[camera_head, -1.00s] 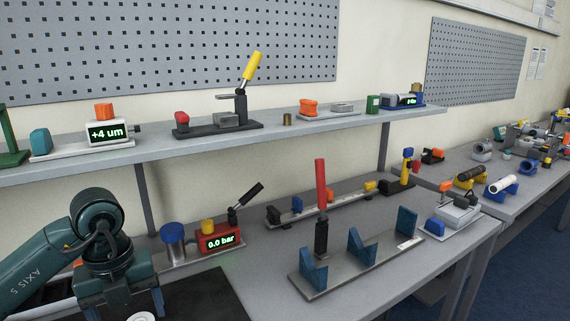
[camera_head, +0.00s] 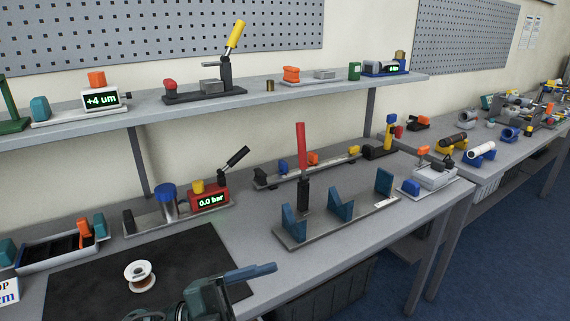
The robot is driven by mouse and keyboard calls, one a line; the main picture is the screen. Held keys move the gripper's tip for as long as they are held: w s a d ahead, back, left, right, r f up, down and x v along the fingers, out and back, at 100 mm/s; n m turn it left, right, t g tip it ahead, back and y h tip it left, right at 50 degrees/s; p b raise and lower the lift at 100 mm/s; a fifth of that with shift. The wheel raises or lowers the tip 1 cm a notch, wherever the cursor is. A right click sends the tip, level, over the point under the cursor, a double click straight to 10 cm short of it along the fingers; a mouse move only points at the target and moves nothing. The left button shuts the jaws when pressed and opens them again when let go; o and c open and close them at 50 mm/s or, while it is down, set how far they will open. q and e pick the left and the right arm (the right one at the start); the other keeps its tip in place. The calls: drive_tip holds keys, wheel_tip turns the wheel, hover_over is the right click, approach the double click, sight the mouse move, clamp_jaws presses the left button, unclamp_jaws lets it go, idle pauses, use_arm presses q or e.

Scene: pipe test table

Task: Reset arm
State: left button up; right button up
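My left gripper (camera_head: 248,272) is partly in view at the bottom edge. A blue-grey finger-like part points right over the table's front edge, and most of the gripper is cut off by the frame. Whether it is open or shut does not show. My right gripper is not in view.
A red "0.0 bar" gauge block (camera_head: 210,201) stands behind the mat. A fixture with blue brackets and a red handle (camera_head: 340,215) stands to the right. A tray (camera_head: 60,252) lies left. A shelf (camera_head: 200,103) runs above. The front table strip is clear.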

use_arm(q)
drive_tip(key=w+a+f+n+t+y, duration=0.2)
drive_tip(key=a+f+n+t+y, duration=0.35)
drive_tip(key=n, duration=0.45)
drive_tip(key=w+a+f+n+t+y, duration=0.25)
drive_tip(key=f+n+t+y, duration=0.25)
drive_tip(key=n+t+y, duration=0.3)
drive_tip(key=s+a+f+n+g+y, duration=0.2)
drive_tip(key=s+f+n+g, duration=0.1)
drive_tip(key=s+f, duration=0.2)
drive_tip(key=s+a+f+n+g+y+p, duration=0.1)
drive_tip(key=s+f+n+g+y, duration=0.1)
drive_tip(key=s+f, duration=0.4)
wheel_tip(320, 180, down, 4)
drive_tip(key=shift+s+a+f+n+g, duration=0.15)
drive_tip(key=shift+a+n+g, duration=0.25)
drive_tip(key=shift+n, duration=0.5)
